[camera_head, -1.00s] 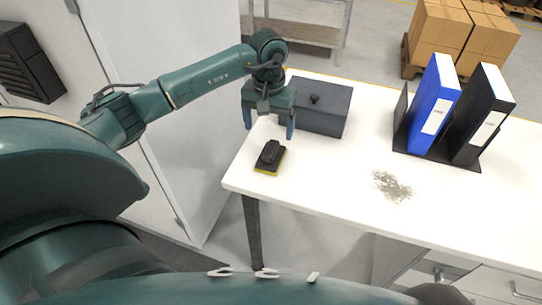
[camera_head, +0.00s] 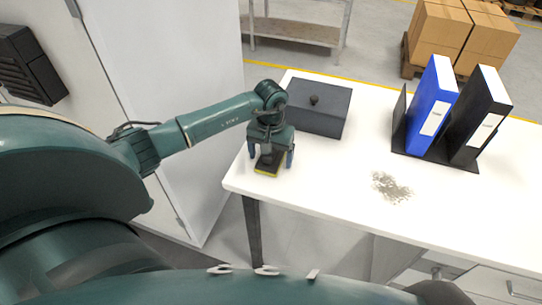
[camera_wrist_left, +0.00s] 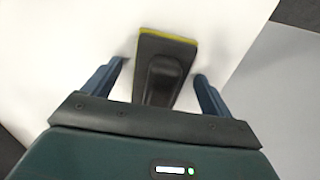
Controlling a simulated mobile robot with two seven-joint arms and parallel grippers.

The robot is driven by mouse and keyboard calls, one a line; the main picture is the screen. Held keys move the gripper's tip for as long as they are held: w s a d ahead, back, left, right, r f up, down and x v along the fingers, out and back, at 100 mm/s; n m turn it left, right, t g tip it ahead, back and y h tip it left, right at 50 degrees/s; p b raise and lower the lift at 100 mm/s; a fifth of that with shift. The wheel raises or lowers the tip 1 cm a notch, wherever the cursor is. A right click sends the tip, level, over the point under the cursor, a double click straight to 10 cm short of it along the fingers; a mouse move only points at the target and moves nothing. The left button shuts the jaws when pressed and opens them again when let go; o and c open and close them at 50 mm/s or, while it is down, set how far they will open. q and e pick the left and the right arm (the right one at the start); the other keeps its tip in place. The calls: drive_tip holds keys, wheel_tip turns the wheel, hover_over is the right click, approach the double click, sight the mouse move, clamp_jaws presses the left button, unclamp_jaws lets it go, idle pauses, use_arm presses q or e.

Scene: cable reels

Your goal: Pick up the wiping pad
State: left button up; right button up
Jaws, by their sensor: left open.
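The wiping pad (camera_head: 267,169) lies on the white table near its left edge. It has a black body and handle and a yellow-green layer underneath. My left gripper (camera_head: 270,160) is directly over the pad and hides part of it. In the left wrist view the pad (camera_wrist_left: 166,56) lies between the two blue fingers of the left gripper (camera_wrist_left: 160,80), with a gap on each side. The left gripper is open and not closed on the handle. My right gripper is not in view.
A dark lidded box (camera_head: 325,110) stands just behind the gripper. A patch of grey debris (camera_head: 391,187) lies on the white table (camera_head: 330,185). A blue binder (camera_head: 434,105) and a black binder (camera_head: 480,115) stand in a dark holder at the right. The table's middle is otherwise clear.

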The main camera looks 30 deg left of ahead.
use_arm(q)
drive_tip(key=shift+c, duration=0.5)
drive_tip(key=c, duration=1)
wheel_tip(320, 180, up, 10)
drive_tip(key=shift+r+b, duration=0.1)
drive_tip(key=shift+b, duration=0.3)
drive_tip(key=o, duration=0.5)
drive_tip(key=c, duration=0.4)
drive_tip(key=shift+d, duration=0.1)
